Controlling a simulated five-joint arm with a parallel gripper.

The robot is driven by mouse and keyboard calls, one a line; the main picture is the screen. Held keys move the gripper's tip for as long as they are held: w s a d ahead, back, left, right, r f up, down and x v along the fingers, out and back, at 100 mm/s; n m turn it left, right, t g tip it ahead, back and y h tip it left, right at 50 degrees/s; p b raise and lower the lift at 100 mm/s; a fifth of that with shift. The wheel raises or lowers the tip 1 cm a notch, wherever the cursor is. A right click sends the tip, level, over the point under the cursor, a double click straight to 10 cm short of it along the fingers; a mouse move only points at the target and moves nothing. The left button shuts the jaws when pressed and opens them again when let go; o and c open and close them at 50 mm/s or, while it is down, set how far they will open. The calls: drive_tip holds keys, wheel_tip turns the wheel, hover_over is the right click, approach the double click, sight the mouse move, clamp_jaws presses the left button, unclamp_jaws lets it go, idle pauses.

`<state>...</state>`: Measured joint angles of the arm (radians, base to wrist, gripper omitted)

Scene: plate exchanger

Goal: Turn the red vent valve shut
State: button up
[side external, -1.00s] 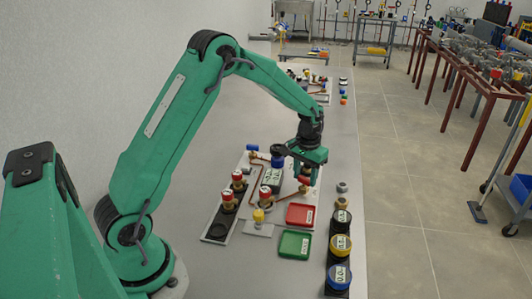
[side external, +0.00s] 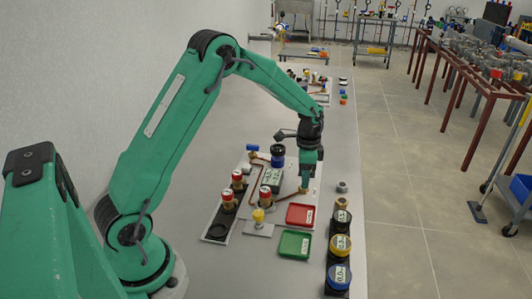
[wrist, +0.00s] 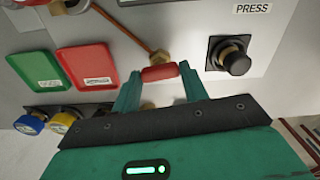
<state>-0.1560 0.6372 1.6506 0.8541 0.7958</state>
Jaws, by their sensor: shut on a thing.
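The red vent valve shows in the wrist view as a short red handle (wrist: 160,73) on a brass fitting (wrist: 159,56) at the end of a copper pipe. My gripper (wrist: 160,76) has one finger at each end of the handle and is shut on it. The handle lies nearly level across the wrist picture. In the side external view my gripper (side external: 304,187) points down at the right part of the pipe panel and hides most of the valve.
A red tray (side external: 300,214) and a green tray (side external: 294,243) lie close in front. A column of gauges (side external: 340,245) runs along the right table edge. Red-capped fittings (side external: 238,176) and a blue valve (side external: 252,147) stand left. A black knob (wrist: 237,63) sits beside the valve.

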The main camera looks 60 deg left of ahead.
drive_tip(key=shift+r+m, duration=0.1)
drive_tip(key=shift+m, duration=0.7)
drive_tip(key=o, duration=1)
drive_tip(key=shift+r, duration=3.9)
